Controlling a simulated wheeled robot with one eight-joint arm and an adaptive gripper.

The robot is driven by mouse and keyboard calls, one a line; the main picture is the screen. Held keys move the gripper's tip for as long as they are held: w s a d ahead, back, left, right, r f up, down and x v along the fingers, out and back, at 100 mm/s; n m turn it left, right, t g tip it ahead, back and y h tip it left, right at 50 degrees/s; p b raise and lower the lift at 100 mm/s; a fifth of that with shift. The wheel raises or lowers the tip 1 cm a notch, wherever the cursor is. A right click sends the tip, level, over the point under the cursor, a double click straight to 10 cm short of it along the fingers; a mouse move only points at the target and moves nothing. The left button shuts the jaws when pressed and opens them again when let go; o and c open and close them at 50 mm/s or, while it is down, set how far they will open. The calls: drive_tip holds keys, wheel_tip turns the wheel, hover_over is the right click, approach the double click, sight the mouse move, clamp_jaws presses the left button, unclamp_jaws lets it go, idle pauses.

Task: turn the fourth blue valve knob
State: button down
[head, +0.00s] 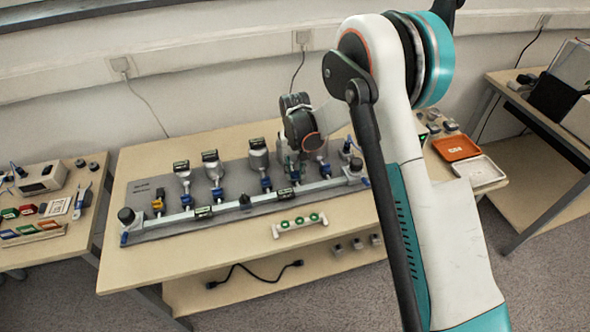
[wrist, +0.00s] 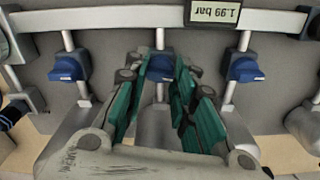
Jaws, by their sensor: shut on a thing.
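A row of blue valve knobs stands on pipes along a grey board. In the wrist view, my gripper (wrist: 164,82) has its green finger pads on both sides of the middle blue knob (wrist: 161,66), shut on it. The knob's top shows between the fingertips; its lower part is partly hidden. One more blue knob stands at the left (wrist: 68,67) and one at the right (wrist: 243,68), both clear of the fingers. In the head view, my gripper is over the right half of the row, at the blue knob (head: 295,177) that looks fourth from the left; the fingers are hard to make out.
A pressure display (wrist: 213,12) reads 1.99 bar, upside down. A silver pipe (head: 246,202) runs along the board's front. A yellow knob (head: 157,205) stands at the left end. A white holder (head: 300,224) with green rings lies on the wooden table (head: 170,258) in front.

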sight(295, 171)
drive_tip(key=shift+n, duration=1.2)
drive_tip(key=c, duration=1.3)
unclamp_jaws()
wheel_tip(295, 171, up, 12)
